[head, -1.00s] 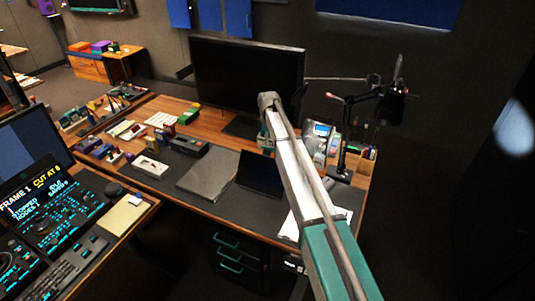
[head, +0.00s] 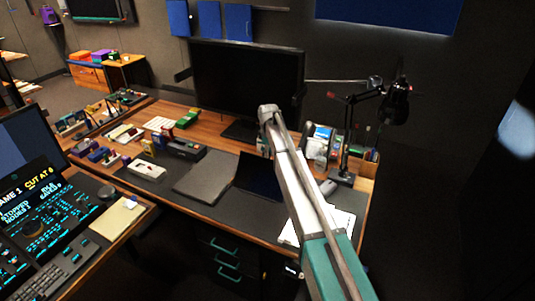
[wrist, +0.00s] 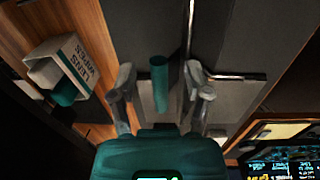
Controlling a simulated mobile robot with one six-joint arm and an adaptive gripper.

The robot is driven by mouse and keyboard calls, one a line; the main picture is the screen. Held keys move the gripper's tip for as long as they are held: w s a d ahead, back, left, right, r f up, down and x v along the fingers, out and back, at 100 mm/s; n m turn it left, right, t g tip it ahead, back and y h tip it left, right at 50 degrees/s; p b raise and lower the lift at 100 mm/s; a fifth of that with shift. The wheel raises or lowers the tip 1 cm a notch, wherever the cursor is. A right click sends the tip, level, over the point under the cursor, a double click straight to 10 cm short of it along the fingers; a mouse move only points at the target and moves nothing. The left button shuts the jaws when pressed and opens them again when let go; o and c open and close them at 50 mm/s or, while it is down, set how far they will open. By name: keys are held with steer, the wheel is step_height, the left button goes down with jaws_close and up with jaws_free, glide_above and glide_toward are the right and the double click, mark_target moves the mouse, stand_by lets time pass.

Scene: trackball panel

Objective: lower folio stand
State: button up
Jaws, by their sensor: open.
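In the head view a dark, screen-like panel (head: 259,176) leans on the desk beside a flat grey slab (head: 205,178); these look like the folio and its stand, but I cannot tell the parts apart for certain. In the wrist view my gripper (wrist: 164,92) is open, its two fingers apart. A teal cylinder (wrist: 160,82) shows between the fingers, in front of a grey plate (wrist: 235,97); I cannot tell whether anything touches. A dark panel (wrist: 142,28) lies beyond.
A white lens wipes box (wrist: 64,70) lies left of my gripper in the wrist view. A large monitor (head: 247,88) stands behind, a desk lamp (head: 394,103) at right. A white device (head: 147,171) and papers (head: 335,222) lie on the desk mat.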

stand_by(0.3)
jaws_close()
